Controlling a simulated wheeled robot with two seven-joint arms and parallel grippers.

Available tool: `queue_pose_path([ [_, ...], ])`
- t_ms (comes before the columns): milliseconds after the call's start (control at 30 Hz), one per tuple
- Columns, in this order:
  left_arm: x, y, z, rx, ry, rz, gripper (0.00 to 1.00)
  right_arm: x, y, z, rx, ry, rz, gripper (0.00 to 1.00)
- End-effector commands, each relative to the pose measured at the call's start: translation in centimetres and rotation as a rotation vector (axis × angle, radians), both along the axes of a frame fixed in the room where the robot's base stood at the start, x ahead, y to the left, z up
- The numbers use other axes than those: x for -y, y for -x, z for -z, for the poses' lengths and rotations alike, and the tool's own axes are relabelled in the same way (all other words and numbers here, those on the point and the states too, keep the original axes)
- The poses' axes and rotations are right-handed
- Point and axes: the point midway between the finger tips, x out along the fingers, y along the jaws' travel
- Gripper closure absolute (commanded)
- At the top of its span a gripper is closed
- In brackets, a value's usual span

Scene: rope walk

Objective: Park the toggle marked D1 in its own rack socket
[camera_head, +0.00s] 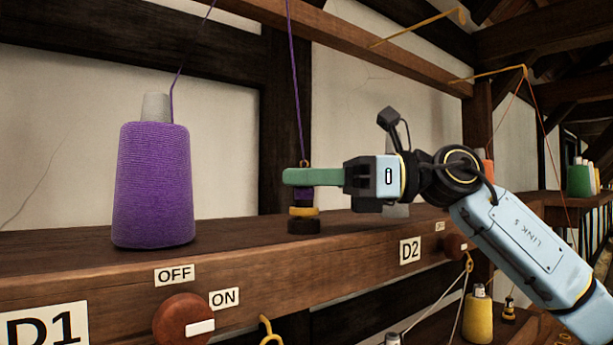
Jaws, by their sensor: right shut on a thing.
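My right gripper (296,177) reaches in from the right with its green fingers level, shut on a small toggle (303,197). The toggle is upright, with a purple band showing below the fingers, then a yellow band, and a dark round piece at the bottom at shelf height. I cannot tell whether that dark piece is part of the toggle or a socket under it. A purple cord (295,80) runs up from the eye at its top. No mark is readable on the toggle. A D1 plate (42,326) is on the shelf front at lower left. My left gripper is not in view.
A large purple thread cone (153,190) stands on the wooden shelf (235,240) to the left. A red-brown knob (183,320) with OFF and ON plates is below it. A D2 plate (410,250) is further right. A yellow cone (478,318) stands lower right.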

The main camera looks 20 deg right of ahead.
Motion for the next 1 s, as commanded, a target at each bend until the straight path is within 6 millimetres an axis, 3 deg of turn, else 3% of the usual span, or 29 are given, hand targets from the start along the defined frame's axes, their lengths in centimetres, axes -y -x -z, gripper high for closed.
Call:
queue_pose_path([
  [267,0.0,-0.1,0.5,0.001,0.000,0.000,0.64,0.0,0.0,0.6,0.000,-0.001,0.000,1.00],
  [300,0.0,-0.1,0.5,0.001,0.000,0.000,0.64,0.0,0.0,0.6,0.001,0.000,0.000,0.77],
  [367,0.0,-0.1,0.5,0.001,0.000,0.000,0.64,0.0,0.0,0.5,0.001,0.000,0.000,0.70],
  [667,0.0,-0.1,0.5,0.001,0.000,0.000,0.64,0.2,0.0,0.6,0.000,0.000,0.001,0.70],
  [1000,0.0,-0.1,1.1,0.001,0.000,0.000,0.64,2.7,0.7,0.7,0.000,0.000,0.001,0.70],
])
